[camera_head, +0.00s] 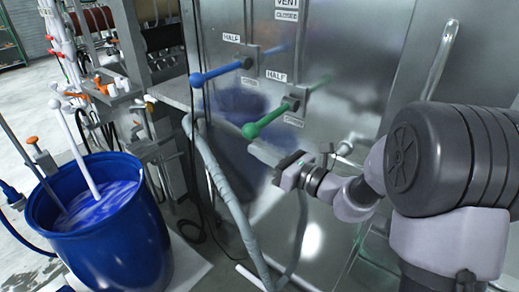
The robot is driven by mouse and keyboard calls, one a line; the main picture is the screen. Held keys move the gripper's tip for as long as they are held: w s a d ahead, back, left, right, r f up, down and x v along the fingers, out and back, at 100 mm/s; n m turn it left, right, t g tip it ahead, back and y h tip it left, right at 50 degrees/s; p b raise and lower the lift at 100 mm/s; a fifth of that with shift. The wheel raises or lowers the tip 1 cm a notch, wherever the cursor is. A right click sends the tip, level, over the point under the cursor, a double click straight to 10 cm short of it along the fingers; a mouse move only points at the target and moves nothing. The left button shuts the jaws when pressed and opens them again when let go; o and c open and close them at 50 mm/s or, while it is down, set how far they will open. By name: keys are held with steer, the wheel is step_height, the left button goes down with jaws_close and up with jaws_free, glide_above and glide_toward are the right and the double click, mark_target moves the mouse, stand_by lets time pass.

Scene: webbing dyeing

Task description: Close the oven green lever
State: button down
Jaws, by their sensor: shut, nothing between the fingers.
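The green lever (272,122) sticks out from a dark pivot block on the metal oven front (350,115). Its round green knob points down and to the left. A "HALF" label sits just above its pivot, with another label below it. My gripper (262,150) is just below and right of the green knob, close to the lever. It is shut with nothing visible in it. Whether it touches the lever I cannot tell. A blue lever (222,72) of the same kind is mounted up and left, also under a "HALF" label.
A blue barrel (110,245) of blue liquid with a white stick stands at the lower left. Grey hoses (225,190) hang below the levers. A metal machine with pipes (100,80) stands at the upper left. A "VENT CLOSED" label (287,10) is at the top.

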steer(key=shift+w+r, duration=0.15)
steer(key=shift+r, duration=0.05)
steer(key=shift+r, duration=0.15)
step_height(320, 180, up, 13)
steer(key=w+m+p, duration=0.1)
steer(key=m+p, duration=0.6)
steer(key=p, duration=1.3)
steer(key=w+d+r+m+p, duration=0.6)
steer(key=r+p, duration=0.2)
steer(key=p, duration=0.5)
steer(key=shift+w+m+t+h+p, duration=0.3)
steer(key=shift+h, duration=0.1)
steer(key=shift+w+r, duration=0.1)
